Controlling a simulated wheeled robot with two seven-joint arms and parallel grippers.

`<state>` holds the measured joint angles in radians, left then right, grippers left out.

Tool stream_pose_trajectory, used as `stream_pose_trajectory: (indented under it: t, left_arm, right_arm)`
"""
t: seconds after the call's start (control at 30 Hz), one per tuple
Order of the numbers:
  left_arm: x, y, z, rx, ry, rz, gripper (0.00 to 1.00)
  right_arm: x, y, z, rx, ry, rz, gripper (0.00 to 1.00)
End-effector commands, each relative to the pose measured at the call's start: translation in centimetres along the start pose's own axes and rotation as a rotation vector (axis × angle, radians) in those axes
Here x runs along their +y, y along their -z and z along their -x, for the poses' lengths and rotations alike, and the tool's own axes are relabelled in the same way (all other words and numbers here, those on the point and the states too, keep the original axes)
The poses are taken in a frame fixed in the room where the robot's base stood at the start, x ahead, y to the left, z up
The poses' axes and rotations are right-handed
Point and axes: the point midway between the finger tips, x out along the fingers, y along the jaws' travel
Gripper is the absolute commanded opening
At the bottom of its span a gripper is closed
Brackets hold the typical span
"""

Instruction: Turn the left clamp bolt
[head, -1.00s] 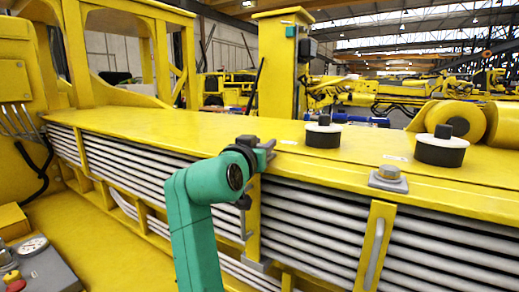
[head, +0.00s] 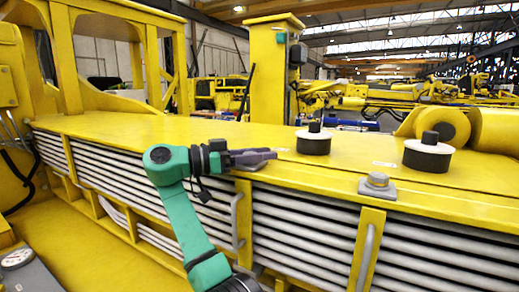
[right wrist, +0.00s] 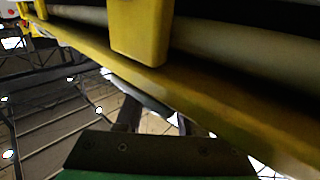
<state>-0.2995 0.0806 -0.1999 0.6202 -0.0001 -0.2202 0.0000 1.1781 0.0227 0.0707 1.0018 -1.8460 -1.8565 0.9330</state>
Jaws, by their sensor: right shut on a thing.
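My right gripper (head: 262,156), on a green arm, lies level along the front top edge of the yellow boom (head: 180,130), its jaws pointing right. It is shut at the left clamp spot; the left clamp bolt is hidden behind the jaws. The right clamp bolt (head: 378,180) stands uncovered on a grey plate to the right. The right wrist view shows the dark gripper mount (right wrist: 150,150) below a yellow bracket (right wrist: 140,30); no bolt can be made out there. My left gripper is not in view.
Stacked grey pipes (head: 300,215) and yellow uprights with grey handles (head: 366,245) line the boom's front. A yellow post (head: 268,75) rises behind.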

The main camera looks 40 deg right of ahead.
Motion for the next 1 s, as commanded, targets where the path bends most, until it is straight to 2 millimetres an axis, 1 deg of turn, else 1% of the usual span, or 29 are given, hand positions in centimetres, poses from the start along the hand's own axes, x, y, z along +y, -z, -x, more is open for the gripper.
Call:
stream_pose_trajectory:
  t: [0.03,0.33,0.57,0.9,0.93,0.97,1.0]
  left_arm:
    - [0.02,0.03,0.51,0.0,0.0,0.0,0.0]
    - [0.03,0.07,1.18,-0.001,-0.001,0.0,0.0]
    - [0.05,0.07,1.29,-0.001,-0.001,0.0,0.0]
    - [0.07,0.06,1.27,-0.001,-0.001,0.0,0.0]
    - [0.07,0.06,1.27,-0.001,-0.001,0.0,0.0]
    - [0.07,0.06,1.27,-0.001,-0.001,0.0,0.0]
    - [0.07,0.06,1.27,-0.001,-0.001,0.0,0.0]
  right_arm:
    - [0.04,0.72,-0.06,0.007,-0.029,-0.005,0.0]
    - [0.46,0.57,-0.04,0.005,-0.163,-0.007,0.0]
    - [0.55,0.47,-0.01,0.005,-0.195,-0.007,0.0]
    - [0.57,0.45,0.0,0.005,-0.196,-0.007,0.0]
    - [0.56,0.45,0.0,0.005,-0.196,-0.007,0.49]
    - [0.56,0.43,0.0,0.004,-0.196,-0.007,0.6]
    - [0.56,0.39,0.0,0.004,-0.196,-0.006,0.68]
